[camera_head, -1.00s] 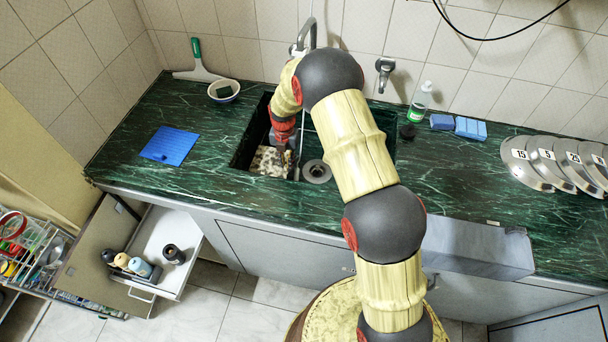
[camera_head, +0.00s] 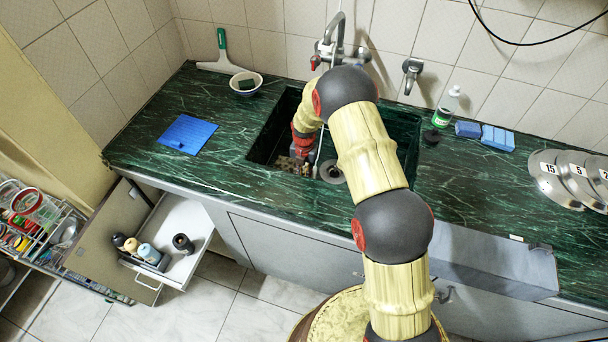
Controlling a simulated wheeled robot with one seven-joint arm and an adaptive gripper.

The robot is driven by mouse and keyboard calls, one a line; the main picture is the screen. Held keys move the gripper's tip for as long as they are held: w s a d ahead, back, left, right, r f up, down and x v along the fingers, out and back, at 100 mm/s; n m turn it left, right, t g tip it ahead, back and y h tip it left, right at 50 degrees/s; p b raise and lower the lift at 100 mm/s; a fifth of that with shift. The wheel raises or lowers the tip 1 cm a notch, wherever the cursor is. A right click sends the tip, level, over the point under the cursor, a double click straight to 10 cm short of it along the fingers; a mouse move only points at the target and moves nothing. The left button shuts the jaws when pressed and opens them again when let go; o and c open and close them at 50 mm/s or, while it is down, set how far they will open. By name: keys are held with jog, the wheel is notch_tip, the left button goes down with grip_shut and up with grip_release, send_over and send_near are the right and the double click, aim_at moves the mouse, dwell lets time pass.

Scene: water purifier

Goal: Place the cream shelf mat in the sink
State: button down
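The sink (camera_head: 404,130) is a dark basin set into the green marble counter, with a round drain at its right part. A cream, mottled patch that looks like the shelf mat (camera_head: 285,162) shows low in the left part of the sink. Most of it is hidden by the basin's front edge and my arm. My gripper (camera_head: 299,160) points down into the sink at the mat's right side. Its fingers are small and dark, so I cannot tell whether they are open, shut or holding the mat.
A tap (camera_head: 335,45) stands behind the sink, close to my arm. A blue mat (camera_head: 187,134) lies on the counter at left, near a white bowl (camera_head: 246,82). Blue sponges (camera_head: 497,138), a bottle (camera_head: 446,107) and pot lids (camera_head: 560,180) are at right. An open drawer (camera_head: 180,225) juts out below.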

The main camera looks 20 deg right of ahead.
jog(key=c, duration=2.1)
grip_release()
jog(key=shift+c, duration=0.2)
jog(key=s+r+m+t+p, duration=0.1)
jog(key=s+r+m+p, duration=0.15)
jog(key=r, duration=1.15)
jog(key=s+r+m+p, duration=0.2)
jog(key=r+m, duration=0.2)
jog(key=r, duration=1.1)
jog(key=s+r+m+t, duration=0.2)
jog(key=s+r+m, duration=0.55)
jog(key=r, duration=0.45)
jog(key=s+r+m+t, duration=0.1)
jog(key=s+r+m, duration=0.3)
jog(key=s+m, duration=0.3)
jog(key=s+r+m+t, duration=0.1)
jog(key=s+r+m, duration=0.3)
jog(key=s, duration=1.3)
jog(key=m, duration=0.4)
jog(key=shift+s+r+t, duration=0.2)
jog(key=shift+s+t, duration=0.05)
jog(key=shift+t, duration=0.05)
